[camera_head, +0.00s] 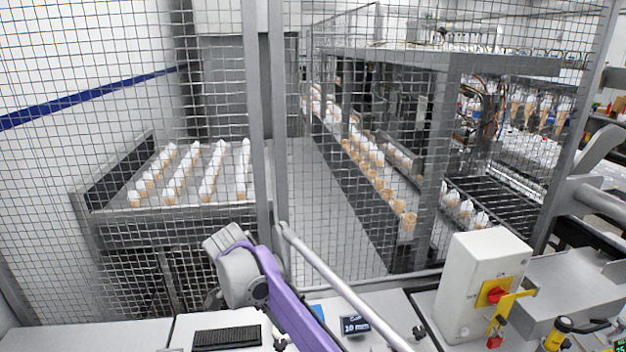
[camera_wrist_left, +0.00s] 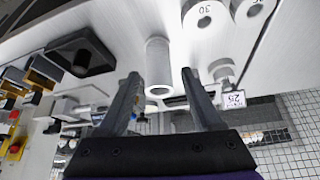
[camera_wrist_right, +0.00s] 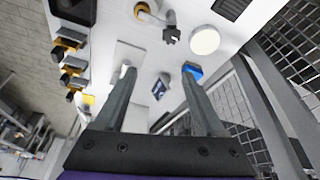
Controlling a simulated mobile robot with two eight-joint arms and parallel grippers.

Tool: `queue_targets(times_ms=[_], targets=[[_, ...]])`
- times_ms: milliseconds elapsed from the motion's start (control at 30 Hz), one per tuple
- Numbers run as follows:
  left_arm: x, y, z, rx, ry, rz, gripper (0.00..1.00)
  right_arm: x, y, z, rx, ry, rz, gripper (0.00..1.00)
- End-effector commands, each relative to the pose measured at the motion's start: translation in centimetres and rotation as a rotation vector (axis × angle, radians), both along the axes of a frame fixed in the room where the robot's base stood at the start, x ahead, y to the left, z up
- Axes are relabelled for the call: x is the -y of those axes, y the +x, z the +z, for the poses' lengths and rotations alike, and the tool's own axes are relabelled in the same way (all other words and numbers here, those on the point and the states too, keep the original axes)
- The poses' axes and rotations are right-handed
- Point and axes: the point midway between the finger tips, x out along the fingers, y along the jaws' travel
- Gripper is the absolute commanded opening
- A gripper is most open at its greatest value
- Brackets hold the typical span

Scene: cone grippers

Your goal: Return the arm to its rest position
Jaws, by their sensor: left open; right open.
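My left gripper (camera_wrist_left: 160,80) is open in the left wrist view, its two dark fingers spread apart. A white hollow cylinder (camera_wrist_left: 157,62) shows between the fingers in the picture; I cannot tell its depth from them, and no finger visibly touches it. My right gripper (camera_wrist_right: 159,72) is open and empty in the right wrist view, above a white worktop. A small dark display card (camera_wrist_right: 158,90) and a blue block (camera_wrist_right: 192,70) show beyond its fingers. In the head view a purple and grey link of my arm crosses the bottom middle; neither pair of fingers shows there.
White cylinders marked 30 (camera_wrist_left: 205,17) and a card marked 25 (camera_wrist_left: 234,100) are near the left gripper. A white disc (camera_wrist_right: 204,40) lies near the right one. A control box (camera_head: 482,285) with a red knob, a tube rail and a mesh fence (camera_head: 262,120) bound the worktop.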

Motion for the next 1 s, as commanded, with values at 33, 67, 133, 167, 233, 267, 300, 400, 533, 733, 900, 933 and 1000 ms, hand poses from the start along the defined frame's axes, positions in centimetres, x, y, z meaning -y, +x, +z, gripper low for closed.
queue_targets(times_ms=[33,67,133,167,233,267,300,400,533,733,900,933,1000], targets=[[0.0,0.0,0.0,0.0,0.0,0.0,0.66,2.5,-0.5,0.6,-0.013,0.016,0.042,0.72],[0.0,0.0,0.0,0.0,0.0,0.0,0.66,3.8,-0.8,0.8,-0.018,0.026,0.078,0.72],[0.0,0.0,0.0,0.0,0.0,0.0,0.66,6.9,-1.8,1.1,-0.031,0.05,0.164,0.72],[0.0,0.0,0.0,0.0,0.0,0.0,0.66,8.1,-2.3,1.2,-0.032,0.06,0.203,0.72],[0.0,0.0,0.0,0.0,0.0,0.0,0.66,10.9,-3.8,1.2,-0.035,0.08,0.289,0.72],[0.0,0.0,0.0,0.0,0.0,0.0,0.66,12.1,-4.5,1.2,-0.032,0.087,0.327,0.72],[0.0,0.0,0.0,0.0,0.0,0.0,0.66,13.6,-5.5,1.0,-0.029,0.094,0.377,0.72],[0.0,0.0,0.0,0.0,0.0,0.0,0.66,17.1,-8.3,0.3,-0.012,0.105,0.498,0.72],[0.0,0.0,0.0,0.0,0.0,0.0,0.66,21.0,-12.6,-1.3,0.024,0.1,0.652,0.72],[0.0,0.0,0.0,0.0,0.0,0.0,0.66,25.5,-19.3,-5.2,0.096,0.041,0.87,0.72],[0.0,0.0,0.0,0.0,0.0,0.0,0.66,27.4,-23.2,-8.4,0.141,-0.026,0.997,0.72],[0.0,0.0,0.0,0.0,0.0,0.0,0.66,27.6,-23.6,-8.8,0.146,-0.036,1.012,0.72],[0.0,0.0,0.0,0.0,0.0,0.0,0.66,27.9,-24.4,-9.5,0.155,-0.054,1.039,0.72]])
